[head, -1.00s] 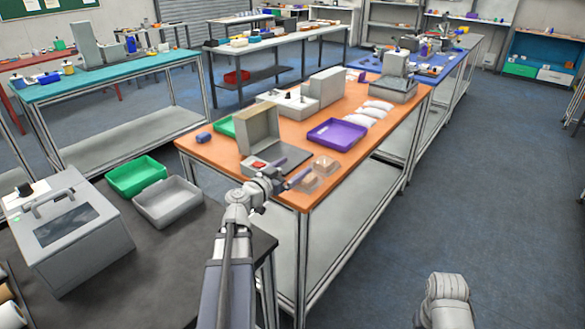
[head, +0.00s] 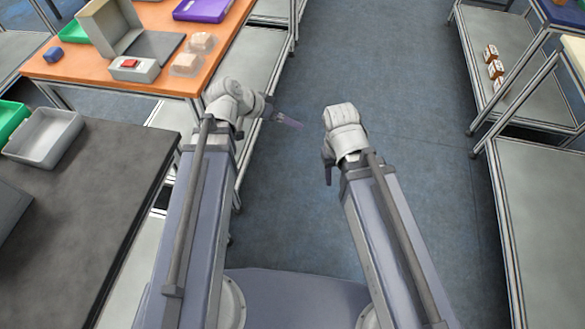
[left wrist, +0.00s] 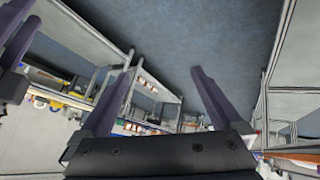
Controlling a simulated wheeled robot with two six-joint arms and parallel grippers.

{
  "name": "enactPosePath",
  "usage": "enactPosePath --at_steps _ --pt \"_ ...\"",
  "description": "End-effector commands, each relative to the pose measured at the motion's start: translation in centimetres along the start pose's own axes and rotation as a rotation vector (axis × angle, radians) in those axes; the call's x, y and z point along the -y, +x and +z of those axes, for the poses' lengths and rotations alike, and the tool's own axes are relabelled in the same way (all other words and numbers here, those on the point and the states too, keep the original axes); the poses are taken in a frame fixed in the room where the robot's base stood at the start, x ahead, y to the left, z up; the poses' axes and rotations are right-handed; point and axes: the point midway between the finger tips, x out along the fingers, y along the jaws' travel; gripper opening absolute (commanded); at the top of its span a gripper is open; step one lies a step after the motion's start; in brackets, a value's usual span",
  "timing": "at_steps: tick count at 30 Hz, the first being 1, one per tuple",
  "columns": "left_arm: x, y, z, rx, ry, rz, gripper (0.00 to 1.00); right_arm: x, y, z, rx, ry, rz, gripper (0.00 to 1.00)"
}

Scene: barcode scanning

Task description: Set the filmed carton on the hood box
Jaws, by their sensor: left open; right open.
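Two small tan cartons that look wrapped in clear film, one nearer (head: 187,64) and one behind it (head: 201,42), sit at the right end of the orange table in the head view. Left of them stands a grey machine with a raised hood (head: 108,26) and a box-like front with a red button (head: 134,68); I take this as the hood box. My left gripper (head: 287,119) is over the floor, right of the orange table; its parted, empty fingers show in the left wrist view (left wrist: 163,82). My right gripper (head: 328,172) points down over the floor, open, its fingertips partly hidden.
A grey bin (head: 45,137) is on the dark table (head: 110,170) at left. Small cartons (head: 495,69) lie on a right-hand shelf. The aisle floor (head: 400,90) is clear.

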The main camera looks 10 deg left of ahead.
Motion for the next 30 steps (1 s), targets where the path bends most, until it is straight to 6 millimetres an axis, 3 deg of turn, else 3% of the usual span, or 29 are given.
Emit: enactPosePath --at_steps 1,3,6,10,17,30 --pt "-2.6 1.3 1.9 0.115 0.001 -0.002 1.0 0.0 0.0 0.0 0.0 0.0 0.0 0.5" --pt "-4.9 2.3 4.5 0.268 -0.019 -0.041 1.0 0.0 0.0 0.0 0.0 0.0 0.0 0.5" --pt "-7.1 2.6 7.8 0.446 -0.047 -0.139 1.0 0.0 0.0 0.0 0.0 0.0 0.0 0.5" --pt "-8.6 2.0 10.4 0.591 -0.075 -0.282 1.0 0.0 0.0 0.0 0.0 0.0 0.0 0.5" --pt "-9.3 1.0 11.9 0.673 -0.104 -0.429 1.0 0.0 0.0 0.0 0.0 0.0 0.0 0.5" --pt "-9.2 0.9 12.0 0.675 -0.108 -0.438 1.0 0.0 0.0 0.0 0.0 0.0 0.0 0.5"
